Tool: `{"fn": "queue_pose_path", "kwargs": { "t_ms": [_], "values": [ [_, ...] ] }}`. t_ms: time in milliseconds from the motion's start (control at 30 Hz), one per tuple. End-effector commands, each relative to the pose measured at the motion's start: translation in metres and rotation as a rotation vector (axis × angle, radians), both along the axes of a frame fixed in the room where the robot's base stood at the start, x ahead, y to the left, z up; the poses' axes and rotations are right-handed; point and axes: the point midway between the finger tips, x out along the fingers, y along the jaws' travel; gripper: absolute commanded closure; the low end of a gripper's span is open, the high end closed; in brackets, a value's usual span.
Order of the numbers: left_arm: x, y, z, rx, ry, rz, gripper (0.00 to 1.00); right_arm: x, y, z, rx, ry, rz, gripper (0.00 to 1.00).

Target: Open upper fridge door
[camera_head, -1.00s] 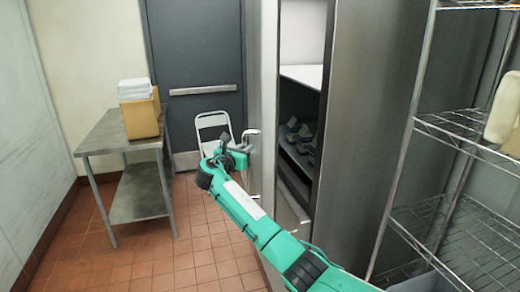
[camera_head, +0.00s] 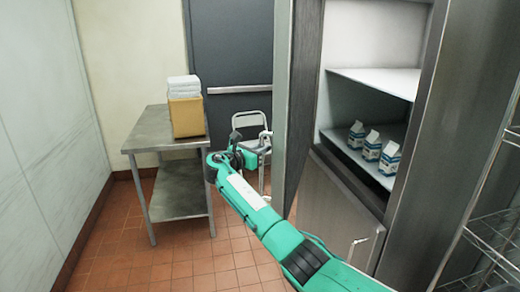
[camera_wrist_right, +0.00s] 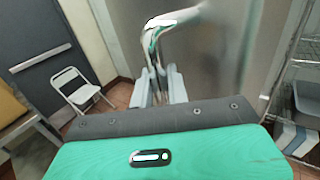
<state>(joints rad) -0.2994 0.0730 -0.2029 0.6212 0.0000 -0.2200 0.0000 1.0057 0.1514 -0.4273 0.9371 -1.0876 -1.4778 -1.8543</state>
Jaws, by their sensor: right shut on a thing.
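The upper fridge door (camera_head: 300,90) stands swung open and shows nearly edge-on in the head view, left of the fridge opening. My right gripper (camera_head: 262,150) is at the door's outer side, partly hidden beside the door edge. In the right wrist view the fingers of my right gripper (camera_wrist_right: 160,88) are shut around the lower part of the shiny metal door handle (camera_wrist_right: 153,45). The steel door face (camera_wrist_right: 205,50) fills the middle of that view. My left gripper is in neither view.
Inside the fridge, several milk cartons (camera_head: 372,146) stand on a shelf. The lower fridge door (camera_head: 338,212) is closed. A steel table (camera_head: 135,143) with a box (camera_head: 186,117) is at left. A folding chair (camera_head: 250,122) stands behind my gripper. A wire rack (camera_head: 490,235) is at right.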

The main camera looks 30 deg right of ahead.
Motion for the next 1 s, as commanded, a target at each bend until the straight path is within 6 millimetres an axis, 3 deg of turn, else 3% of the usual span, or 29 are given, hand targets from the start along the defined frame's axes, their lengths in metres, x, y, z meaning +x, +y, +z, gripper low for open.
{"fn": "queue_pose_path", "kwargs": {
  "t_ms": [367, 400, 500, 800, 1000],
  "values": [
    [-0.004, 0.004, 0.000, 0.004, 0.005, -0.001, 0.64, 0.000, -0.001, -0.001, 0.002, 0.001, 0.000, 1.00],
    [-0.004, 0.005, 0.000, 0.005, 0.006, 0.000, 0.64, 0.000, -0.001, -0.001, 0.002, 0.001, -0.001, 0.80],
    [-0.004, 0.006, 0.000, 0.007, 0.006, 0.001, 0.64, 0.000, -0.001, 0.000, 0.002, 0.001, -0.001, 0.66],
    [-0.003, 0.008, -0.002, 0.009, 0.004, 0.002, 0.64, 0.000, 0.002, -0.001, 0.001, 0.000, 0.000, 0.66],
    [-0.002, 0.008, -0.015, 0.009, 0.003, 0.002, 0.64, -0.009, 0.027, -0.005, 0.001, -0.001, 0.003, 0.66]
  ]
}}
